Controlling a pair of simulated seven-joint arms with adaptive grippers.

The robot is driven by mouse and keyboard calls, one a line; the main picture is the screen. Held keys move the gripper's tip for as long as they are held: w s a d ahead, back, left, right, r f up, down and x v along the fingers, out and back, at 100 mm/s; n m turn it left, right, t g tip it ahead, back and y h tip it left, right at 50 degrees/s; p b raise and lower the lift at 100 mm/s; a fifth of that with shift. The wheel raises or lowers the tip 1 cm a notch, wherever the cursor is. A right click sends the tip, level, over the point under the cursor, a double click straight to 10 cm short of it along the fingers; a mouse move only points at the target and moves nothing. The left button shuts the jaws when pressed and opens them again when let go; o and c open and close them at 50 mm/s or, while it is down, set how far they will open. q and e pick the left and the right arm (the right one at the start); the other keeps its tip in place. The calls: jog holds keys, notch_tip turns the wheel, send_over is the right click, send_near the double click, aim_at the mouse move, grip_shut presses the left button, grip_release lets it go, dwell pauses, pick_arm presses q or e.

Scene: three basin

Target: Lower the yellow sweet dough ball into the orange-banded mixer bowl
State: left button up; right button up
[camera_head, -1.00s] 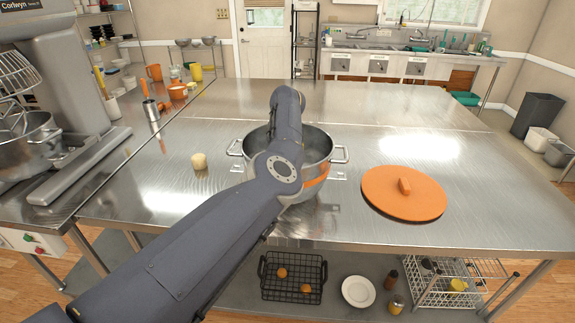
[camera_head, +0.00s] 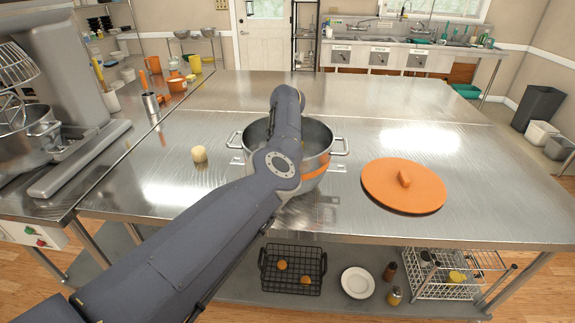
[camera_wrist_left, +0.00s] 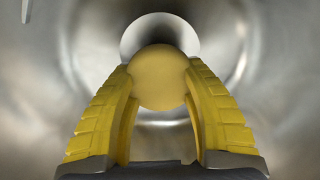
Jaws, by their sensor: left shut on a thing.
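The mixer bowl (camera_head: 321,150) is a steel bowl with side handles and an orange band low on its front. It stands on the steel table, partly hidden by my left arm. My left gripper (camera_wrist_left: 159,72) has yellow ribbed fingers and is shut on the yellow dough ball (camera_wrist_left: 160,80). In the left wrist view the shiny curved metal of the bowl surrounds the fingers and ball. Whether the ball touches the bowl's bottom I cannot tell. In the head view my arm and the bowl hide the gripper and ball. My right gripper is not in view.
A pale cream ball (camera_head: 199,154) lies left of the bowl. An orange round lid (camera_head: 385,195) lies to the right. A large stand mixer (camera_head: 75,100) is at the far left. Orange and yellow containers (camera_head: 178,84) stand behind left. The table's back right is clear.

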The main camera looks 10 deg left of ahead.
pick_arm(q)
jog(key=shift+f, duration=2.45)
dwell(1.8)
jog(key=o, duration=1.2)
jog(key=shift+o, duration=0.2)
jog(key=shift+r, duration=0.1)
